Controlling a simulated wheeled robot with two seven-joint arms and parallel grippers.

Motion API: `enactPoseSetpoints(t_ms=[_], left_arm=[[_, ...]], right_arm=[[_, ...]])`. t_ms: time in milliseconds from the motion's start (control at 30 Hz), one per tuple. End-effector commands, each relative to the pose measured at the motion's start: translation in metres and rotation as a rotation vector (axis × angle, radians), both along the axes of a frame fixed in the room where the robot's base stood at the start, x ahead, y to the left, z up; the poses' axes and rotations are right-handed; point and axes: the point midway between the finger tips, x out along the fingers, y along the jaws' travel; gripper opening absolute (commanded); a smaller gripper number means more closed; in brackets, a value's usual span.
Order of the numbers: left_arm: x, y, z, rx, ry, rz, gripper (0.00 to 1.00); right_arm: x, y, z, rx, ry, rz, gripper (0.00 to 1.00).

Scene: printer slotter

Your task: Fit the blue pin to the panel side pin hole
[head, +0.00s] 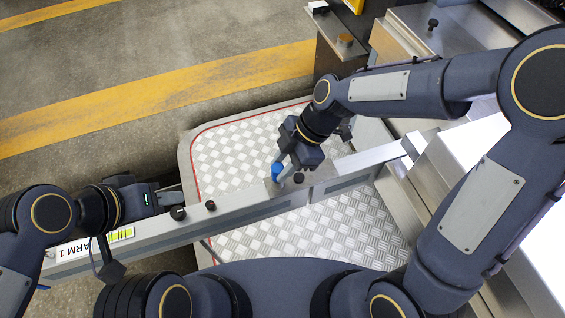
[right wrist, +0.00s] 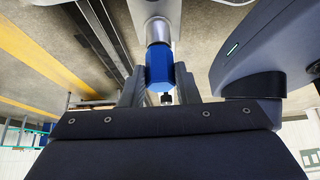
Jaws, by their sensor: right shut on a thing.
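The blue pin (head: 277,171) is between the fingers of my right gripper (head: 285,176), over the long grey panel (head: 240,216) near its middle. In the right wrist view the pin (right wrist: 160,70) has a blue hexagonal head and a metal shaft pointing away from my right gripper (right wrist: 160,80), which is shut on the head. The shaft's end meets or overlaps a light grey part; I cannot tell whether it is in a hole. The side pin hole is not visible. My left gripper (head: 168,197) is at the panel's left part, beside a black knob; its jaw state is unclear.
The panel carries an "ARM 1" label (head: 72,249) and black knobs (head: 178,213). A checkered metal plate (head: 235,150) with a red edge line lies below. Metal machine housings (head: 345,45) stand at the right. The floor at upper left is clear.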

Motion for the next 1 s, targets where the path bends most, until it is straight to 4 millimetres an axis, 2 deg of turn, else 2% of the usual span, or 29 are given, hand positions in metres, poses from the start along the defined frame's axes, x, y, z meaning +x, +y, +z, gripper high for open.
enactPoseSetpoints(t_ms=[667, 700, 867, 1000], left_arm=[[0.0000, 0.0001, -0.0044, 0.000, 0.000, 0.000, 0.36], [0.0001, 0.0000, -0.0042, 0.000, 0.000, 0.000, 0.36], [0.0000, 0.0000, -0.0040, 0.000, 0.000, 0.000, 0.36], [0.0000, 0.0000, -0.0040, 0.000, 0.000, 0.000, 0.36]], right_arm=[[0.0001, -0.0002, -0.0028, 0.000, 0.000, 0.000, 0.06], [0.0000, -0.0003, -0.0026, 0.000, 0.000, 0.000, 0.31], [0.0000, -0.0002, -0.0025, 0.000, 0.000, 0.000, 0.52], [-0.0001, -0.0001, -0.0026, 0.000, 0.000, 0.000, 0.54]])
